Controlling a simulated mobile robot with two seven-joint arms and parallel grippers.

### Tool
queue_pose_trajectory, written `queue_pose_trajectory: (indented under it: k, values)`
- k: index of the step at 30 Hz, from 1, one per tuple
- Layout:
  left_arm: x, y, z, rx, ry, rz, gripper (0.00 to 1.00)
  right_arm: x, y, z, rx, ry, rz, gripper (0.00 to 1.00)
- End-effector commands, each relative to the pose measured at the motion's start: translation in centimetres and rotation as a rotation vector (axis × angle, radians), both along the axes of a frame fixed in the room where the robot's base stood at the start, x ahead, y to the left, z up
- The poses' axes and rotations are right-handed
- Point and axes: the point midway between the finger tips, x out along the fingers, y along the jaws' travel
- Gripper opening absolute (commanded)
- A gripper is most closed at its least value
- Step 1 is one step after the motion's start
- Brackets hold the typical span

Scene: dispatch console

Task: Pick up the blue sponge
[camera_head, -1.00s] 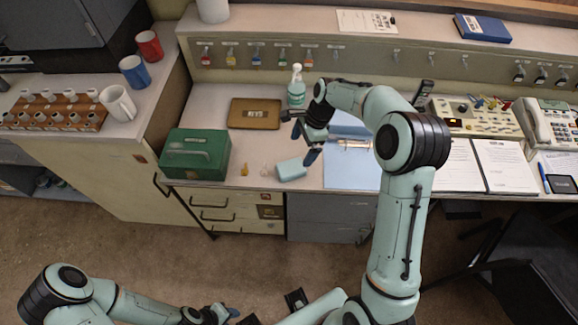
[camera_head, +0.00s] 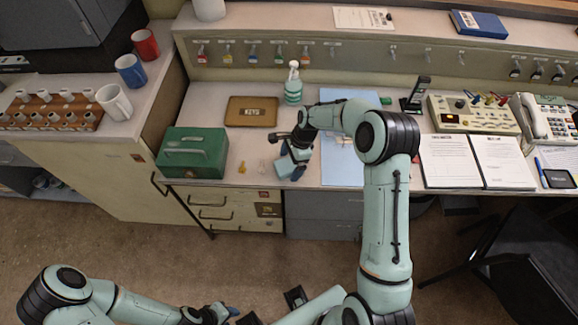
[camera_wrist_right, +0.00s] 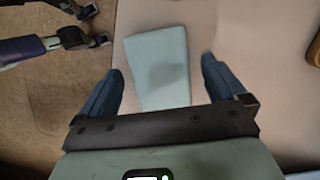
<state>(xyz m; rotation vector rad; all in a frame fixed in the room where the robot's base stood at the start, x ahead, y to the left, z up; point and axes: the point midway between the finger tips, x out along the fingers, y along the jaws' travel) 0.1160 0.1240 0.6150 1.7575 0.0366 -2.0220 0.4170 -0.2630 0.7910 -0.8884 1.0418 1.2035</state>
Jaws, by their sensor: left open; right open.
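The blue sponge (camera_head: 285,168) lies on the desk near its front edge, to the right of the green metal box. My right gripper (camera_head: 292,167) is over it from above and hides part of it in the head view. In the right wrist view the pale blue sponge (camera_wrist_right: 158,62) lies between the two dark blue fingers of my right gripper (camera_wrist_right: 163,88). The fingers are open, with a gap on both sides of the sponge. My left gripper (camera_head: 226,312) is low over the floor at the bottom of the head view, open and away from the desk.
A brown tray (camera_head: 251,111) and a pump bottle (camera_head: 293,84) are behind. A blue folder (camera_head: 342,172) lies to the right.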

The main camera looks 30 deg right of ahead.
Motion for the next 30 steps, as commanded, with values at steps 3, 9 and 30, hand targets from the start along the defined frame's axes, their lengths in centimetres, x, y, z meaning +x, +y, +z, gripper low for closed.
queue_pose_trajectory:
  k: [3, 9, 30]
  values:
    - [0.0, 0.0, 0.0, 0.0, 0.0, 0.0, 0.43, 0.0, 0.01, 0.03, 0.0, 0.0, 0.0, 0.98]
    - [-0.02, 0.01, -0.03, 0.0, 0.0, 0.0, 0.43, 0.0, 0.04, -0.12, 0.001, 0.0, 0.001, 0.98]
    - [-0.05, 0.0, -0.09, 0.0, 0.0, 0.0, 0.43, 0.0, 0.02, -0.45, 0.001, 0.0, 0.0, 0.42]
